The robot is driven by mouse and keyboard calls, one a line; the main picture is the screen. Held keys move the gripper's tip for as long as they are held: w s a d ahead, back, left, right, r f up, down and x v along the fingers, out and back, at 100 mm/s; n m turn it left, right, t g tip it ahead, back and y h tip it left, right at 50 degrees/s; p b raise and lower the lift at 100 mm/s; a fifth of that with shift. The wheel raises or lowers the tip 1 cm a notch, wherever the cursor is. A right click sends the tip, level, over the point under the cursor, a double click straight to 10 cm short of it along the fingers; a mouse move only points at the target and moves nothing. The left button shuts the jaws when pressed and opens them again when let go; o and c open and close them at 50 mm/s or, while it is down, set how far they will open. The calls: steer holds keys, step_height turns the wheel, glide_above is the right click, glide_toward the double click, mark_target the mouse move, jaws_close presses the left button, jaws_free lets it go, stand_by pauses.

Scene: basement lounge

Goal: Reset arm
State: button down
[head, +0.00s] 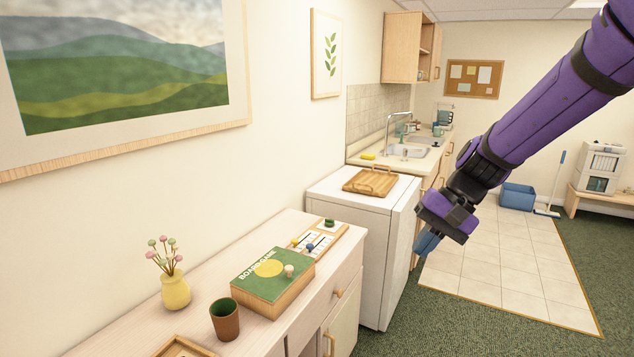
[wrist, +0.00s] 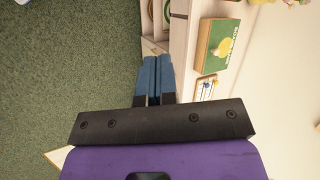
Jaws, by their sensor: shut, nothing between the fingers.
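My gripper (head: 427,243) is at the end of my purple arm, which reaches in from the upper right in the head view.
A wooden sideboard (head: 120,330) carries a green board game box (head: 272,275), a brown cup (head: 225,320) and a yellow vase (head: 175,291). A white appliance (head: 350,240) bears a wooden tray (head: 370,181). Tiled floor (head: 510,250) and green carpet (head: 450,325) lie open to the right.

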steer(key=s+d+r+n+t+h, duration=0.1)
steer(key=s+d+r+t+h, duration=0.1)
steer(key=s, duration=0.5)
steer(key=s+d+r+n+t+h, duration=0.1)
steer(key=s+d+r+t+h, duration=0.1)
steer(key=s+d+r, duration=0.3)
steer(key=s+d+r+n+t+h, duration=0.1)
steer(key=s+d+r+t+h, duration=0.1)
steer(key=s, duration=0.7)
step_height(320, 180, up, 2)
steer(key=shift+s+d+r, duration=0.15)
steer(key=shift+d+r, duration=0.1)
steer(key=shift+d, duration=0.65)
steer(key=shift+a, duration=0.1)
